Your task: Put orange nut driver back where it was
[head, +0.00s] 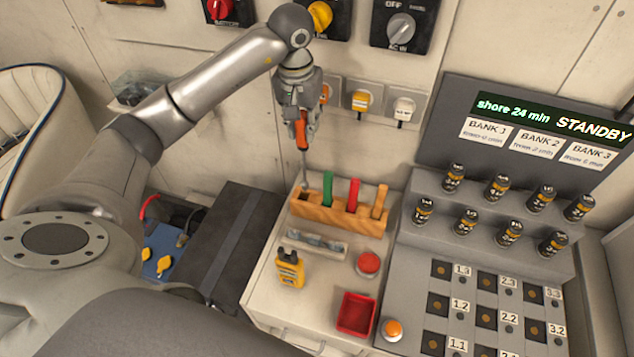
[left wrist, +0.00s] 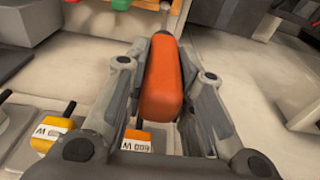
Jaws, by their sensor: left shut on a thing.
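The orange nut driver (head: 302,135) is held by its handle in my left gripper (head: 300,125), with its shaft pointing down. In the left wrist view the orange handle (left wrist: 163,80) sits between the two fingers. The wooden tool rack (head: 335,214) stands below on the white counter and holds green, red and orange-yellow handled tools. The shaft's lower end shows near the rack's left end; I cannot tell whether it is in a slot or behind the rack. My right gripper is not in view.
On the counter are a metal bracket (head: 316,243), a yellow meter (head: 290,268), a red button (head: 368,263) and a red tray (head: 356,314). The grey panel (head: 470,290) with several black cylinders is at right.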

